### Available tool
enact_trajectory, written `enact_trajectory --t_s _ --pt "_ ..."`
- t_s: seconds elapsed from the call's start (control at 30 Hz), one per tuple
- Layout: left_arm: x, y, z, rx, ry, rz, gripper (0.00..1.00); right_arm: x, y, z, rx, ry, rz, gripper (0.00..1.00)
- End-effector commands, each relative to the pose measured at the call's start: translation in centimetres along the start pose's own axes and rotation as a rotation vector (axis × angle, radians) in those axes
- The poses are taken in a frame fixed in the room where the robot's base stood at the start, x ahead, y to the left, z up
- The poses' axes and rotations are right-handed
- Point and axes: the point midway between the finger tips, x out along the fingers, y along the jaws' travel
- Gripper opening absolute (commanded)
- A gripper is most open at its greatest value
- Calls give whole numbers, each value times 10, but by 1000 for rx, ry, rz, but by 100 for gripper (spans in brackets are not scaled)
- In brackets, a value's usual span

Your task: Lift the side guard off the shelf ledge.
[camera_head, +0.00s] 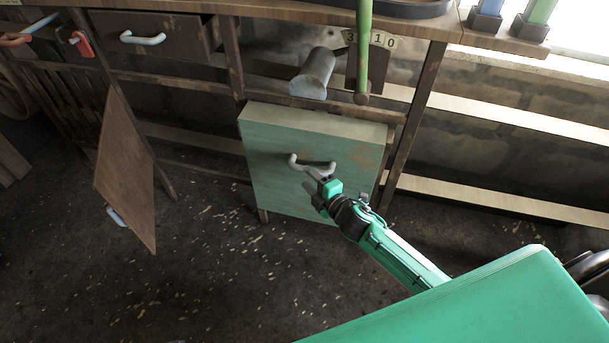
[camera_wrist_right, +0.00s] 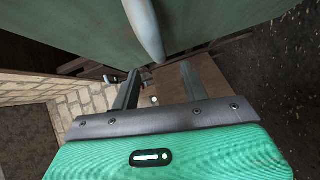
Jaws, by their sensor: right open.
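The side guard looks to be the pale green, worn panel (camera_head: 270,150) standing upright against the shelf frame in the head view. It has a light grey bar handle (camera_head: 300,162) on its front. In the right wrist view the panel (camera_wrist_right: 70,30) fills the top and the handle (camera_wrist_right: 147,30) comes down towards the fingers. My right gripper (camera_head: 318,184) is open at the handle's lower right; it also shows in the wrist view (camera_wrist_right: 161,75). The handle lies in line with the gap between its fingers; I cannot tell whether they touch. My left gripper is not in view.
A brown board (camera_head: 125,175) with a pale handle leans at the left. A grey cylinder (camera_head: 313,74) and a green rod (camera_head: 363,45) are above the panel. Drawers (camera_head: 160,45) are at the upper left. The speckled floor (camera_head: 220,270) in front is clear.

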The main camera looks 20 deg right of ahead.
Motion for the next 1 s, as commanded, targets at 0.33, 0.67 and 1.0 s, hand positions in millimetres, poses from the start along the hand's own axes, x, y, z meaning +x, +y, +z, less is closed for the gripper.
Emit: enact_trajectory --t_s 0.33,0.67,1.0 --pt "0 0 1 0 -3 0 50 36 0 4 0 0 1 45" --pt "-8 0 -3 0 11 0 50 54 0 4 0 0 0 45" --pt "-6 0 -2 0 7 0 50 53 0 4 1 0 0 2"
